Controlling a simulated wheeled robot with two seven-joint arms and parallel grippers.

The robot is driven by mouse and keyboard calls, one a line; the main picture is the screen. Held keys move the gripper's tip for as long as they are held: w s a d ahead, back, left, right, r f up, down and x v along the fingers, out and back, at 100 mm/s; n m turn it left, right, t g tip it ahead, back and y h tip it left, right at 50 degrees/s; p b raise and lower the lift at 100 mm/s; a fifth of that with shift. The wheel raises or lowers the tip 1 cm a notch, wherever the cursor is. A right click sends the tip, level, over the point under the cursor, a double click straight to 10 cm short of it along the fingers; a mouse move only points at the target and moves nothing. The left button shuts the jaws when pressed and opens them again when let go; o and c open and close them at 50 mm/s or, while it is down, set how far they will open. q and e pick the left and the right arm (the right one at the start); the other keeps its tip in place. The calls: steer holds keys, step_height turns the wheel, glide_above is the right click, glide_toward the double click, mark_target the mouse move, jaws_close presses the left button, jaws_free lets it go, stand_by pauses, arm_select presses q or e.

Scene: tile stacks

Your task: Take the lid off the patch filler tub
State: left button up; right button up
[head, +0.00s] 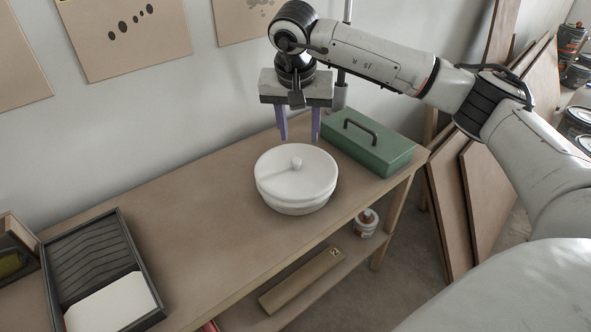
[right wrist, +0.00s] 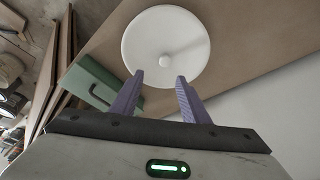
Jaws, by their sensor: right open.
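The patch filler tub (head: 297,209) is a round white tub on the bench. Its white lid (head: 275,170) sits on top and has a small round knob (head: 297,163) in the middle. The lid (right wrist: 190,38) and knob (right wrist: 166,61) also show in the right wrist view. My right gripper (head: 299,139) points down with purple fingers apart and empty. It is above and just behind the knob, touching nothing that I can see. In the right wrist view the right gripper (right wrist: 158,78) has its fingertips near the lid's edge. My left gripper is not in view.
A green toolbox (head: 372,151) with a dark handle stands right of the tub, close to my right gripper. A black paint tray (head: 145,270) lies at the left. The bench (head: 190,215) between is clear. A wall rises behind.

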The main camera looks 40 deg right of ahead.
mark_target(296, 161)
steer(key=x, duration=0.3)
steer(key=shift+w+f, duration=0.1)
steer(key=shift+f, duration=0.3)
steer(key=shift+a+x, duration=0.2)
steer(key=shift+x, duration=0.7)
steer(key=shift+a+x, duration=0.2)
steer(key=shift+x, duration=0.7)
steer(key=shift+a+x, duration=0.15)
steer(key=shift+x, duration=0.8)
steer(key=shift+c, duration=0.5)
jaws_close()
